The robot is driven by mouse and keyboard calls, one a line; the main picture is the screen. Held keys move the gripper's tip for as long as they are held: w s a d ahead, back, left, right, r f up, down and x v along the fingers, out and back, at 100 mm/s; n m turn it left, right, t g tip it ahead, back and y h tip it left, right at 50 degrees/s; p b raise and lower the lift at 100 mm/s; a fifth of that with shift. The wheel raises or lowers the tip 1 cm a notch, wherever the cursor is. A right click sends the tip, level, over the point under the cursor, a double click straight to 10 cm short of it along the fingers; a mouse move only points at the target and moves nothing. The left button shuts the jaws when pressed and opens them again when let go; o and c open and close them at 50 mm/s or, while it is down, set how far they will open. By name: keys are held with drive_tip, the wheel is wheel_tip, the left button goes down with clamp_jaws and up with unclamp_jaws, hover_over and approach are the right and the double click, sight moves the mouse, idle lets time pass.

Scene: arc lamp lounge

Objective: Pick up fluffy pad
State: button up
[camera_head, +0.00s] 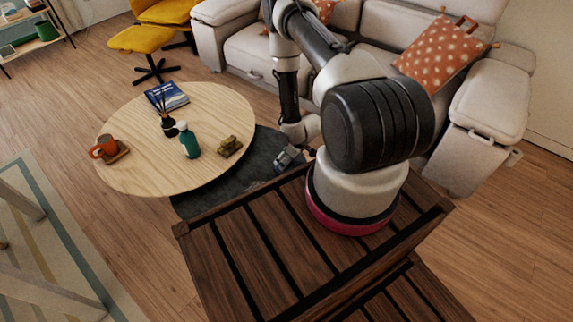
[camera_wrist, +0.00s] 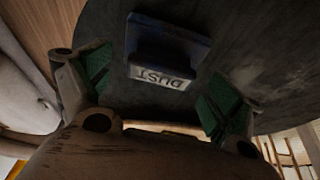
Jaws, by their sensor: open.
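In the wrist view, a blue block-like item (camera_wrist: 166,50) with a pale label reading "DUST" upside down lies on a dark surface (camera_wrist: 240,40). It is the only thing there that could be the fluffy pad; no fluff can be made out. My gripper (camera_wrist: 158,90) is open, with one green-padded finger to each side of the item and below it in the picture, apart from it. In the head view, my gripper (camera_head: 290,158) hangs low by the dark lower tabletop (camera_head: 258,148); the item cannot be made out there.
A round wooden table (camera_head: 215,100) stands left of my gripper, bearing a green bottle (camera_head: 189,143), a brown mug (camera_head: 104,147), a book (camera_head: 167,96) and an olive-coloured item (camera_head: 230,146). A slatted wooden piece (camera_head: 235,265) is in front. A sofa (camera_head: 255,50) stands behind.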

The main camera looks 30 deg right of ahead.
drive_tip(key=shift+x, duration=0.75)
drive_tip(key=c, duration=1.2)
wheel_tip(320, 180, up, 10)
drive_tip(key=shift+r, duration=0.1)
drive_tip(key=o, duration=0.6)
drive_tip(key=c, duration=0.4)
drive_tip(key=shift+a, duration=0.15)
